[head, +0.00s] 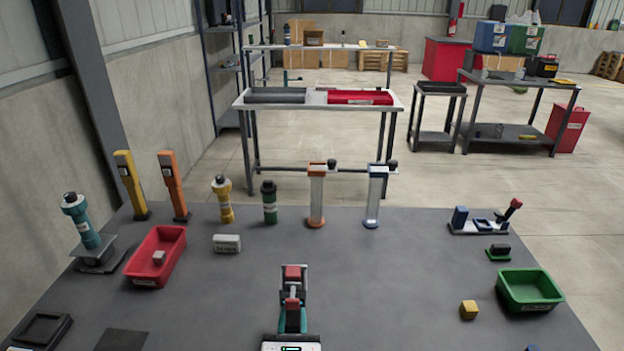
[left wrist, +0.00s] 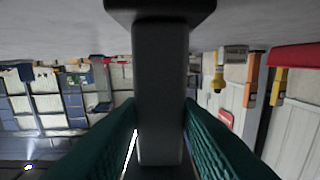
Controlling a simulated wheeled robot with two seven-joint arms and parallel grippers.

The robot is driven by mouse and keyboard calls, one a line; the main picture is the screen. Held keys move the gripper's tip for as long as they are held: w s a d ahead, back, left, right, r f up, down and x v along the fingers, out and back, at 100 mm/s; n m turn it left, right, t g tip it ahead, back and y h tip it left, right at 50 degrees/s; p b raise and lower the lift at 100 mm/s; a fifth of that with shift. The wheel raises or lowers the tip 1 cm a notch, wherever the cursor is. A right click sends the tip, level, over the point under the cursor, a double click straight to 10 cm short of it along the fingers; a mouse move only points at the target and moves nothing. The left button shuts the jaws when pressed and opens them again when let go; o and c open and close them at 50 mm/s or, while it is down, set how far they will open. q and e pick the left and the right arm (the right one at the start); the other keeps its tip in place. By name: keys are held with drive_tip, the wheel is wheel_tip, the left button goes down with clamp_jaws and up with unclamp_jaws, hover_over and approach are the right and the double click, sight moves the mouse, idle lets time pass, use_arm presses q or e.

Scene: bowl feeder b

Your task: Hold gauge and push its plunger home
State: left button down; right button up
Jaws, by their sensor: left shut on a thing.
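My left gripper (head: 292,322) comes in at the bottom middle of the head view, teal fingers pointing away from me. It is shut on the gauge (head: 292,272), a grey and dark piece with a red block at its far top and a smaller red part nearer. In the left wrist view, which is upside down, the gauge shows as a dark upright column (left wrist: 160,80) between the teal fingers (left wrist: 160,125), with a wider dark end against the grey tabletop side. I cannot tell which part is the plunger or how far in it sits. My right gripper is not in view.
A red bin (head: 137,272) stands left, a green bin (head: 530,305) right, with a yellow block (head: 468,310) beside it. Bottles and posts line the back edge, including an orange-topped stand (head: 316,200) and a blue-topped one (head: 374,202). The tabletop around the gauge is clear.

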use_arm(q)
drive_tip(key=shift+w+d+r+n, duration=0.25)
drive_tip(key=shift+d+r+n, duration=0.05)
drive_tip(key=shift+d+r, duration=0.35)
drive_tip(key=c, duration=1)
unclamp_jaws()
drive_tip(key=shift+o, duration=0.2)
drive_tip(key=s, duration=0.5)
drive_tip(key=s+f, duration=0.1)
drive_tip(key=s, duration=0.2)
drive_tip(key=shift+s+a+f, duration=0.1)
drive_tip(key=shift+s+a, duration=0.1)
drive_tip(key=shift+a, duration=0.2)
drive_tip(key=s, duration=0.2)
drive_tip(key=s+b, duration=0.1)
drive_tip(key=s, duration=0.3)
drive_tip(key=shift+s+d+f+b, duration=0.1)
drive_tip(key=shift+s+d+b, duration=0.15)
drive_tip(key=shift+d+b, duration=0.1)
drive_tip(key=shift+s, duration=0.8)
